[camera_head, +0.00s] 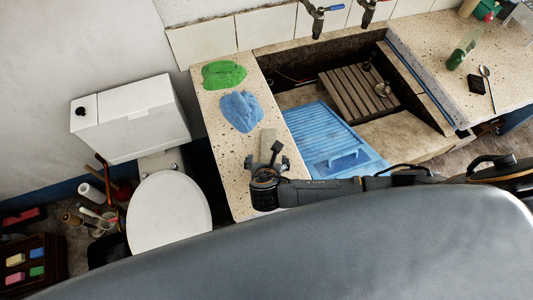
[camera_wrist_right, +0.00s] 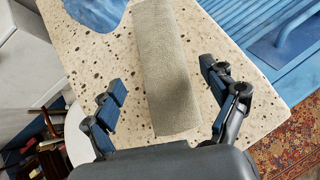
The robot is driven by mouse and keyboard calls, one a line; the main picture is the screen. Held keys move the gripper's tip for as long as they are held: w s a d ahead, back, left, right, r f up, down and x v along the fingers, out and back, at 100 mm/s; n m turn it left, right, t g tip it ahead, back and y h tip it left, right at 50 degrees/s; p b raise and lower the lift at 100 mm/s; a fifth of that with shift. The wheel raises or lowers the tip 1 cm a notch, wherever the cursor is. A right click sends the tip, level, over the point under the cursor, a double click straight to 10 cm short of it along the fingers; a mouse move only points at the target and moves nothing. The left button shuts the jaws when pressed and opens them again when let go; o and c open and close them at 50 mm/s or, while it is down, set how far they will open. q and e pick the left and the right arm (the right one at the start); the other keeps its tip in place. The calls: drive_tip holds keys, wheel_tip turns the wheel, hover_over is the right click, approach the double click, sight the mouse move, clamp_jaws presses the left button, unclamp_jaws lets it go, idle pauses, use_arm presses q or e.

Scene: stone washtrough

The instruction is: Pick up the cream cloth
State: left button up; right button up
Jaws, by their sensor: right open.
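The cream cloth (camera_wrist_right: 166,65) is a rolled, beige-grey piece lying on the speckled stone counter. In the head view the cloth (camera_head: 268,142) is partly hidden by my right gripper (camera_head: 267,163). In the wrist view my right gripper (camera_wrist_right: 162,84) is open, with one finger on each side of the cloth. Gaps show between the cloth and both fingers, so it is not gripped. I cannot tell the exact height of the fingertips above the counter. My left gripper is not in view.
A blue cloth (camera_head: 241,111) and a green cloth (camera_head: 224,74) lie farther back on the counter (camera_head: 233,171). A blue washboard (camera_head: 322,134) sits in the trough to the right. A toilet (camera_head: 168,213) stands left of the counter.

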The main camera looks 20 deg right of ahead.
sight(268, 155)
drive_tip(key=x, duration=0.1)
drive_tip(key=p+x, duration=0.1)
drive_tip(key=x, duration=0.1)
drive_tip(key=shift+w+d, duration=0.3)
drive_tip(key=shift+w+d+f, duration=0.1)
drive_tip(key=shift+w+f, duration=0.25)
drive_tip(key=shift+w, duration=0.05)
drive_tip(key=shift+c, duration=0.6)
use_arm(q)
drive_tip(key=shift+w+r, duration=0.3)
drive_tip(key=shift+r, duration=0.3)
use_arm(e)
drive_tip(key=c, duration=1.2)
